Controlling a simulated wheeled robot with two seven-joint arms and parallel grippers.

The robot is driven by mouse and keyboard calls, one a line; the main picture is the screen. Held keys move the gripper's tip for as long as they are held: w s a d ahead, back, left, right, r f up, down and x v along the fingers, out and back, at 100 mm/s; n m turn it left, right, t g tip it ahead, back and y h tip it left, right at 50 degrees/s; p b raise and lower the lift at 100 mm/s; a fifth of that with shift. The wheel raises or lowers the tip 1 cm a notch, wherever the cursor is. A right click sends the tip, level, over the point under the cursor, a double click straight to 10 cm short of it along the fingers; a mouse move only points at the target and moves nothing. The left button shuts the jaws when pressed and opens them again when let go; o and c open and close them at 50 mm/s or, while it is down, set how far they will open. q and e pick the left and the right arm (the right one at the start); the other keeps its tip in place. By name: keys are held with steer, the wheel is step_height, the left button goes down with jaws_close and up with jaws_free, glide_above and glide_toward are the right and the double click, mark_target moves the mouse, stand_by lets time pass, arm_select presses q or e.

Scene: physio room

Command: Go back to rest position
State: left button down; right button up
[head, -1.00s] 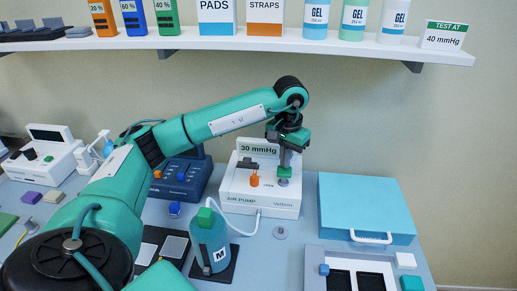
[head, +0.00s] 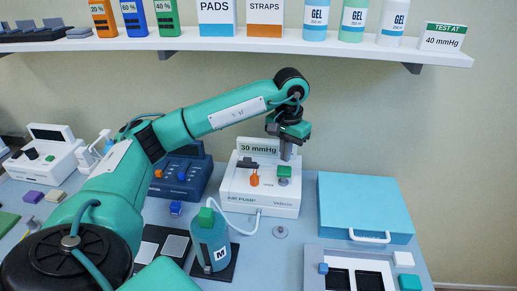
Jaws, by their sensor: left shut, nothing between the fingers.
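My left arm comes in from the left and reaches over the table. My left gripper (head: 287,153) points down above the right part of the white air pump (head: 262,202). It is shut and empty. A green knob (head: 284,171) on the pump is just below the fingertips. An orange lever (head: 254,178) stands to its left on the pump. The pump's sign (head: 257,149) reads 30 mmHg. My right gripper is not in view.
A teal bottle marked M (head: 209,245) stands in front of the pump, with a white hose nearby. A blue case (head: 366,207) lies to the right. A white shelf (head: 240,42) with boxes and gel bottles runs above my arm.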

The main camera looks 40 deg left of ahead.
arm_select(q)
steer(key=shift+r+p, duration=0.55)
steer(key=shift+r, duration=1)
